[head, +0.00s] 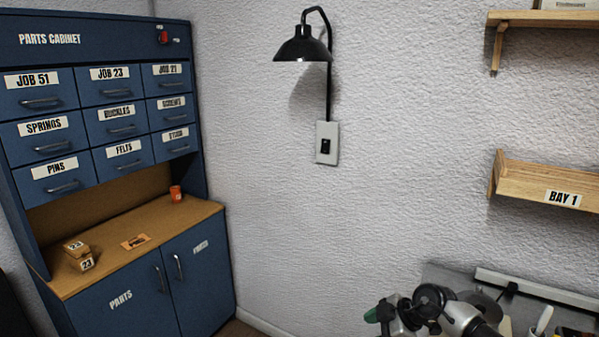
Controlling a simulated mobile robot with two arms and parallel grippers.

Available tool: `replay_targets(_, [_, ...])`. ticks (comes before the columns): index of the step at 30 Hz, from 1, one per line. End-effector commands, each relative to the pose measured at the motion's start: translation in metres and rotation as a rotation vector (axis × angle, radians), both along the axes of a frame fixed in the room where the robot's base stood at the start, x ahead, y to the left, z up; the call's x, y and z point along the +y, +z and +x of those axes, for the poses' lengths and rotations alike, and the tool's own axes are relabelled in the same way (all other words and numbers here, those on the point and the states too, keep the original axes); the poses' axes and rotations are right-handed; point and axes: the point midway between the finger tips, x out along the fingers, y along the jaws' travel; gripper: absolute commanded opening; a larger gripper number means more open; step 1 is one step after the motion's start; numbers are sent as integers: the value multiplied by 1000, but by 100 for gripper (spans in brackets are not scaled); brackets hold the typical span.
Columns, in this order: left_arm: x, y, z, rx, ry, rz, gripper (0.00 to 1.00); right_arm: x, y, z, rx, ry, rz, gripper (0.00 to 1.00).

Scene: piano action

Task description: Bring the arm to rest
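A grey and black jointed shape (430,308) with a green tip shows at the bottom right, in front of the bench. It may be part of my arm, but I cannot tell for sure.
A blue parts cabinet (110,45) with labelled drawers stands at left, its wooden counter (150,220) holding small boxes (80,255) and an orange cup (176,194). A black lamp (302,45), switch (326,143) and BAY 1 shelf (530,178) are on the wall.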

Motion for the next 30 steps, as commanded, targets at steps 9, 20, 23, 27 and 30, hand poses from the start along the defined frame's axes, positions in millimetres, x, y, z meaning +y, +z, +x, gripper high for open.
replay_targets(9, [0,0,0,0,0,0,43,114,75,-51,-556,-319,763,60])
replay_targets(20, [0,0,0,0,0,0,43,2,20,-141,-380,-1292,474,60])
replay_targets(23, [0,0,0,0,0,0,43,-15,-7,-184,-211,-1389,302,60])
replay_targets(27, [0,0,0,0,0,0,43,-25,-29,-234,-14,-1420,126,60])
replay_targets(30, [0,0,0,0,0,0,43,-28,-38,-266,104,-1406,30,60])
